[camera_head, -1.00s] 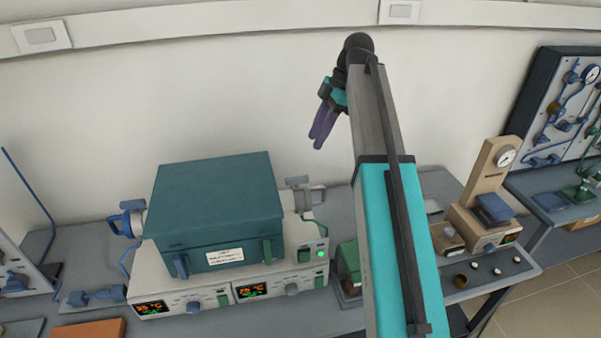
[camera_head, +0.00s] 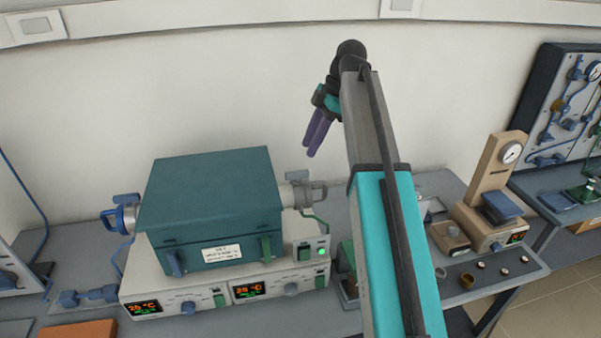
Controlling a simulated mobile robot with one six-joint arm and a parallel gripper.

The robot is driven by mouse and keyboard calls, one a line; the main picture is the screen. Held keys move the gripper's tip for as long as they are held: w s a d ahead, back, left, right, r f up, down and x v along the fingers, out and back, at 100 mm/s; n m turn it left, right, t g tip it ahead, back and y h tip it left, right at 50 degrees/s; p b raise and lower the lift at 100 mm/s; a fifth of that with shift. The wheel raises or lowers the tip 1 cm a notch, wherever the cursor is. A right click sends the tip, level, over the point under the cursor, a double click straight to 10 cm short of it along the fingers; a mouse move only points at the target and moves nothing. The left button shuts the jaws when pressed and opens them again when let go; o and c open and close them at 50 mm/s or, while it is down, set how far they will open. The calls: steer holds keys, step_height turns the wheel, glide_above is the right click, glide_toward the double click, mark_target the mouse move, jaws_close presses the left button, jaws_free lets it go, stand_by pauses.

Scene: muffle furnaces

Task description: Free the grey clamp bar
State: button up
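A grey clamp (camera_head: 307,193) sits at the right side of the teal furnace box (camera_head: 214,205), with a grey bar across a pale fitting. It looks closed against the fitting, but its exact latch state is too small to tell. A similar blue clamp (camera_head: 122,216) sits on the box's left side. My gripper (camera_head: 312,154) has two purple fingers pointing down, in the air above and behind the grey clamp. Nothing shows between the fingers. They overlap from this angle, so their opening is unclear.
The furnace box rests on a pale control unit (camera_head: 196,302) with lit displays and knobs. A tan stand with a dial gauge (camera_head: 488,185) stands on the bench to the right. An orange slab (camera_head: 80,330) lies at front left. My arm hides part of the bench.

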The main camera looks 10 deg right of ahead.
mark_target(297, 172)
steer(key=b+x, duration=0.1)
steer(key=x, duration=0.3)
steer(key=shift+p+x, duration=0.6)
steer(key=shift+x, duration=1.85)
jaws_close()
